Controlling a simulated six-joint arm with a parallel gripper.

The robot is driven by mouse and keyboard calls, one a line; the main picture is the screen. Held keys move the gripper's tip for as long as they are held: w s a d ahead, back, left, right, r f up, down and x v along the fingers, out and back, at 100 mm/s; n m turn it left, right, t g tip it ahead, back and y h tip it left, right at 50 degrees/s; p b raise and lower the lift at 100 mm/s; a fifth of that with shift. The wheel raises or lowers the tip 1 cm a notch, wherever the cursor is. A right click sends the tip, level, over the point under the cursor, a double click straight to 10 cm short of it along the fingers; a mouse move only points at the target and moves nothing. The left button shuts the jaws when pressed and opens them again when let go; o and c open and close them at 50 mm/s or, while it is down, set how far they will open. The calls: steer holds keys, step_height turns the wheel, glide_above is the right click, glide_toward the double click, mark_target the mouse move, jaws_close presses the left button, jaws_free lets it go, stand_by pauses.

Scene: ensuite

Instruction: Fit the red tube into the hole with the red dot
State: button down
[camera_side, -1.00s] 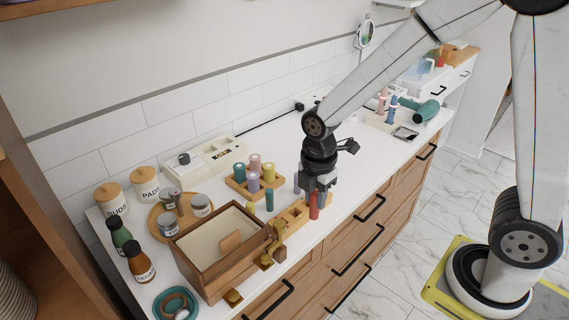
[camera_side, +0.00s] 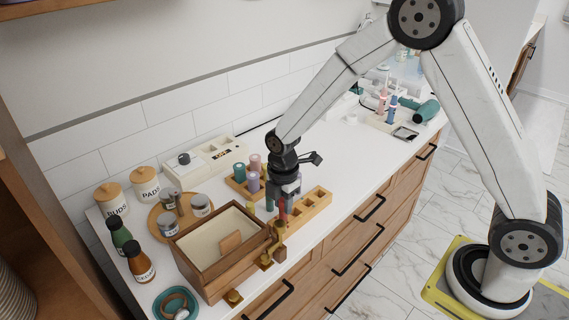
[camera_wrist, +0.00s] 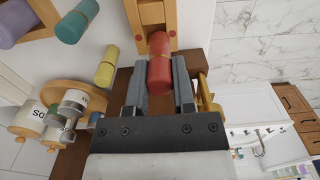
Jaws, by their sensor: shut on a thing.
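My gripper (camera_side: 283,212) is shut on the red tube (camera_wrist: 159,65), which sits between the two fingers in the wrist view. In the side view the red tube (camera_side: 283,208) is upright at the left end of the long wooden rack (camera_side: 318,205). The rack's end (camera_wrist: 155,13) shows beyond the tube in the wrist view, with small red dots (camera_wrist: 172,33) on either side of the tube. The hole there is hidden by the tube, and I cannot tell whether the tube's lower end is in it.
A wooden box (camera_side: 205,270) with brass fittings stands close to the left of my gripper. Behind are teal (camera_side: 239,173) and purple (camera_side: 253,183) tubes in a small tray; a yellow tube (camera_wrist: 106,66) is nearby. Jars (camera_side: 145,184) stand farther left. The counter right of the rack is clear.

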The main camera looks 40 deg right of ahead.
mark_target(281, 213)
steer(key=shift+w+f, duration=0.1)
steer(key=shift+w+f, duration=0.15)
steer(key=shift+f, duration=1.6)
steer(key=shift+f, duration=0.1)
steer(key=shift+c, duration=2.3)
jaws_free()
step_height(281, 213, up, 12)
steer(key=shift+r, duration=0.15)
